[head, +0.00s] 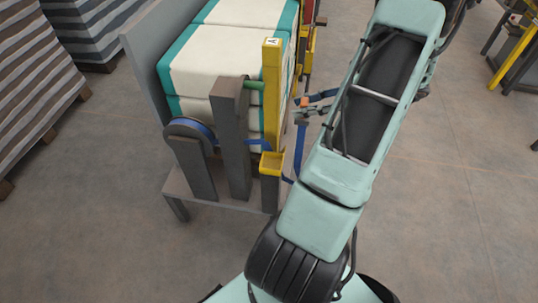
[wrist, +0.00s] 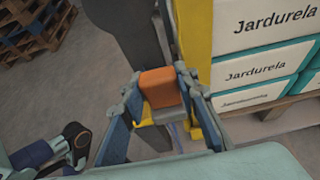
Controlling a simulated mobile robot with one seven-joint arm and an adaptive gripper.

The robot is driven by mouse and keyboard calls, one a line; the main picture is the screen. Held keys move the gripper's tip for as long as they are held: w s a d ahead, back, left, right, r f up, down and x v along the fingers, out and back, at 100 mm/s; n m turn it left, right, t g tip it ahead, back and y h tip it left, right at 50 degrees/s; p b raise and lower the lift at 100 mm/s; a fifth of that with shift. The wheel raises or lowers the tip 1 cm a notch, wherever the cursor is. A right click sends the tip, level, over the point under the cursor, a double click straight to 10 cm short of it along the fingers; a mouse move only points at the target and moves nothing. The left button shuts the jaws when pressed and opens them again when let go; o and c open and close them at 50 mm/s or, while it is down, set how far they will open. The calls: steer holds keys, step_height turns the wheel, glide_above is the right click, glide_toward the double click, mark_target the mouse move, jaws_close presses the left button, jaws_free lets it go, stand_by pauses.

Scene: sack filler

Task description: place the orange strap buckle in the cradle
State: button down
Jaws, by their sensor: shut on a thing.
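The orange strap buckle (wrist: 159,84) stands upright between the blue fingers of my gripper (wrist: 160,90) in the wrist view. My gripper is shut on it, and its lower part is grey. In the head view the buckle is a small orange spot (head: 304,102) at my gripper (head: 309,109), right of the yellow post. The cradle, a small yellow tray (head: 271,162), sits on a short grey post, below and left of my gripper in the head view. Yellow parts show behind and below the fingers in the wrist view; the fingers hide much of them.
A tall yellow post (head: 271,95) and a grey post (head: 232,140) stand beside the cradle. A blue strap (head: 300,148) hangs below my gripper. White and teal sacks (head: 225,55) are stacked behind the posts. Open floor (head: 440,210) lies to the right.

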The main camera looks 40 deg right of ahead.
steer(key=a+f+b, duration=0.1)
steer(key=a+f, duration=0.1)
steer(key=a, duration=0.1)
steer(key=a+f+b, duration=0.1)
steer(key=a+f, duration=0.2)
steer(key=a, duration=0.1)
steer(key=a+f+b, duration=0.1)
steer(key=a+f, duration=0.2)
steer(key=shift+a+f+b, duration=0.25)
steer(key=shift+a+b, duration=0.1)
steer(key=shift+a, duration=0.05)
steer(key=shift+a+f+b, duration=0.2)
steer(key=shift+f+b, duration=0.35)
steer(key=shift+f, duration=1.1)
steer(key=shift+f, duration=0.1)
steer(key=c, duration=1.5)
jaws_free()
